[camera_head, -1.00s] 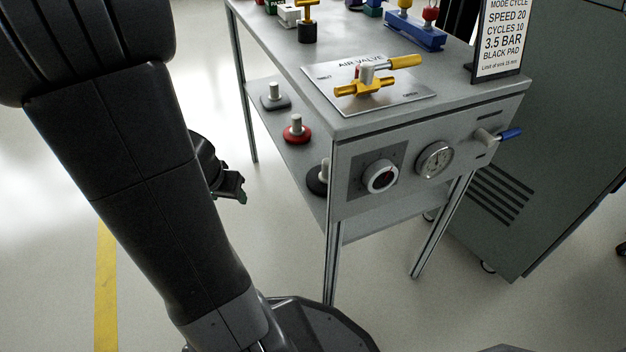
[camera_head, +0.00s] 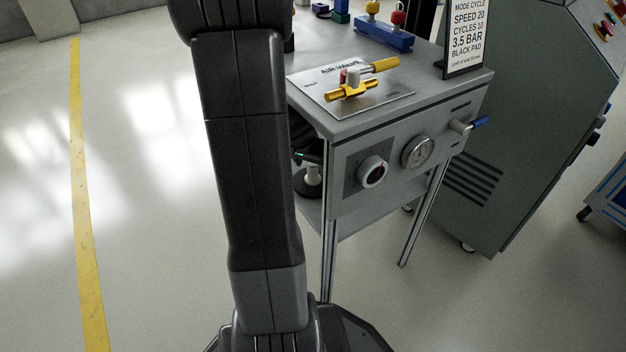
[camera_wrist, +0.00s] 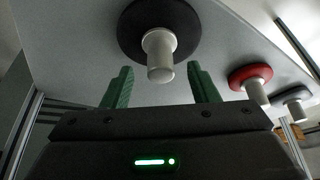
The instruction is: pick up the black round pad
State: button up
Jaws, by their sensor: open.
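The black round pad (camera_wrist: 183,18) lies on the lower shelf with its pale grip post (camera_wrist: 159,55) facing up. In the wrist view it is straight ahead of my gripper (camera_wrist: 160,86). The two green fingers are spread, with the post showing between and just beyond their tips; I cannot tell whether the tips reach it. In the head view the pad (camera_head: 308,186) sits near the shelf's front corner, partly hidden by my arm and the table leg.
A red pad (camera_wrist: 250,75) and a grey pad (camera_wrist: 292,94) sit in line to the right in the wrist view. The table top (camera_head: 400,112) with its air valve (camera_head: 350,88) overhangs the shelf (camera_head: 345,225). A grey cabinet (camera_head: 500,170) stands to the right.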

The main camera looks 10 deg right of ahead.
aim_at(311, 166)
jog(key=b+x, duration=0.2)
jog(key=x, duration=0.3)
jog(key=shift+f, duration=0.1)
grip_shut()
jog(key=shift+r, duration=0.25)
